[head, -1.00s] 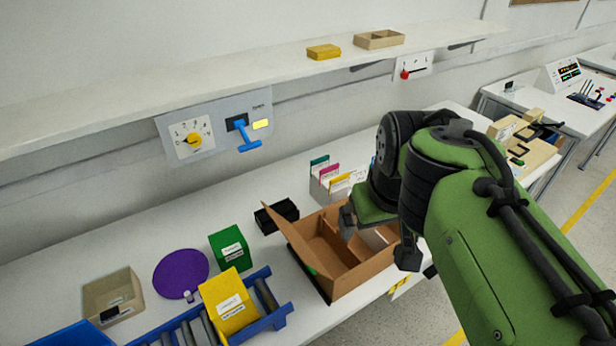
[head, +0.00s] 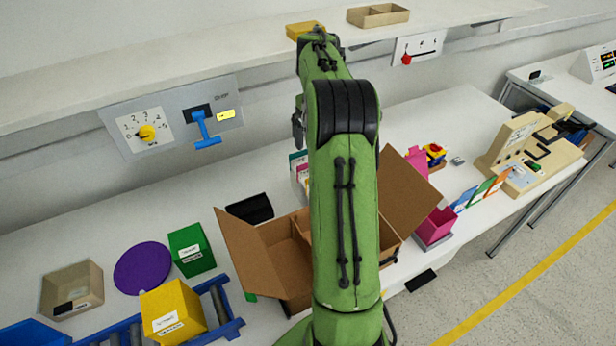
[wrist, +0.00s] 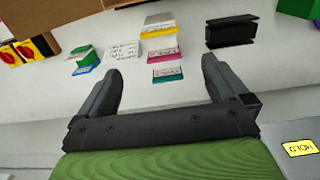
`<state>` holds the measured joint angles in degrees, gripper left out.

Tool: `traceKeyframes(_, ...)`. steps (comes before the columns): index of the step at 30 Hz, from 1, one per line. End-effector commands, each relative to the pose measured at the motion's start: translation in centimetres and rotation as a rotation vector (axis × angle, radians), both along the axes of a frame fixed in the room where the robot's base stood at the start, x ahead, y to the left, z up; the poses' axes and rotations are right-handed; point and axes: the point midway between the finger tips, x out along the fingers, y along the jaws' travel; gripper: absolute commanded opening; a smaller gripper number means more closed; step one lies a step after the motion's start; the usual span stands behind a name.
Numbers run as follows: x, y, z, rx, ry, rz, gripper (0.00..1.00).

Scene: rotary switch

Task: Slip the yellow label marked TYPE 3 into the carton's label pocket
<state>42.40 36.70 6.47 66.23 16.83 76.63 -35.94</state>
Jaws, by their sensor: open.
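In the wrist view my gripper (wrist: 160,76) is open and empty, and its fingers reach toward a row of labels. The yellow label (wrist: 160,32) stands farthest from the gripper, behind a magenta label (wrist: 165,54) and a teal label (wrist: 167,75). Its print is too small to read. In the head view my arm hides the yellow label; only parts of the teal (head: 297,157) and magenta labels show left of the arm. The brown carton (head: 262,262) stands open on the bench, partly behind my arm. I cannot make out its label pocket.
A shelf (head: 200,75) runs above the bench. The wall panel (head: 170,120) has a yellow dial and a blue handle. A pink bin (head: 434,226) stands right.

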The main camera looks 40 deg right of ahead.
Motion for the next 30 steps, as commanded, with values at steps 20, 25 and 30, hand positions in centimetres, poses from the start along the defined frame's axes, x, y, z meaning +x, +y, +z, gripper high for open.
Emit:
traceKeyframes(20,-0.3,0.0,-13.7,0.003,0.004,0.0,1.0)
traceKeyframes(25,-0.3,0.0,-15.2,0.0,0.001,0.001,1.0)
traceKeyframes(30,-0.2,0.0,-15.1,0.0,0.001,0.001,1.0)
